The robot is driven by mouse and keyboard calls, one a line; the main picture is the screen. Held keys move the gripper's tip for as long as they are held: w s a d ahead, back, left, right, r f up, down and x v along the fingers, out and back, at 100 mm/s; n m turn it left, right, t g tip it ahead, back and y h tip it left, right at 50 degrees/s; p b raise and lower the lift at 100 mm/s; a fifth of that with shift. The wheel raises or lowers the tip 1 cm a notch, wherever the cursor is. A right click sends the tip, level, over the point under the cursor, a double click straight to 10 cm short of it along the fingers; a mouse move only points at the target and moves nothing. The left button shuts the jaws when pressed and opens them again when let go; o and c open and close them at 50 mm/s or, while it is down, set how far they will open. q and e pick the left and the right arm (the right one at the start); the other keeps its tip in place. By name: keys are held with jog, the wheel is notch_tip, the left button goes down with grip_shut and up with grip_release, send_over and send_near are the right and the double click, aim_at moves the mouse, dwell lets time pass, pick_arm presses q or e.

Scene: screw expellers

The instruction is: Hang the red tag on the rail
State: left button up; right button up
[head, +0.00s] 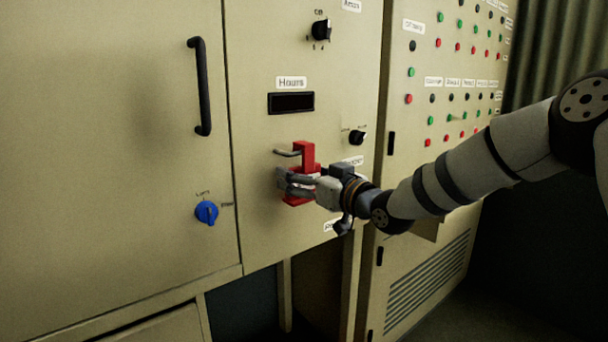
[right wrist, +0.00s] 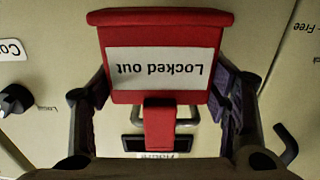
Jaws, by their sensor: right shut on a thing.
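The red tag (head: 305,154) is upright in front of the cabinet door, its narrow part on top. In the right wrist view, the tag (right wrist: 165,25) appears upside down with a white "Locked out" label. My right gripper (head: 290,183) is shut on the tag's wide lower body, a finger at each side. The rail (head: 287,153) is a short metal bar on the door, close by the tag's narrow top. The rail (right wrist: 191,115) also shows behind that top in the right wrist view. I cannot tell whether the tag's hook is over the rail. My left gripper is not in view.
A dark display (head: 291,103) is above the rail. A black knob (head: 357,137) is right of the tag, a blue knob (head: 206,212) lower left, and a long black handle (head: 200,87) upper left. A button panel (head: 460,75) stands at the right.

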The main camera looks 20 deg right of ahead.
jog(key=o, duration=1.2)
jog(key=shift+o, duration=0.2)
jog(key=v, duration=1.2)
jog(key=s+a+f+m+g+h, duration=0.1)
jog(key=s+f+g, duration=0.2)
jog(key=s+f, duration=0.55)
jog(key=s+a+f+m+g+h+p, duration=0.1)
jog(key=s+f+g, duration=0.3)
jog(key=f, duration=0.9)
jog(key=s+a+f+m+g+h, duration=0.1)
jog(key=s+a+f+g, duration=0.15)
jog(key=s+f, duration=0.55)
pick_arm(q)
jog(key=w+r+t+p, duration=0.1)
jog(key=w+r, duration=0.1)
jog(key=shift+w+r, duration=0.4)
pick_arm(e)
jog(key=s+d+f+g+h, duration=0.1)
jog(key=s+f+g, duration=0.2)
jog(key=s, duration=0.6)
jog(key=s+d+f+m+g+h, duration=0.1)
jog(key=s+f+g, duration=0.2)
jog(key=s, duration=0.7)
jog(key=s+f+g+h, duration=0.1)
jog(key=s+f+g, duration=0.3)
jog(key=s, duration=0.6)
jog(key=shift+s+d+f, duration=0.15)
jog(key=shift+d+f, duration=0.2)
jog(key=shift+d, duration=0.05)
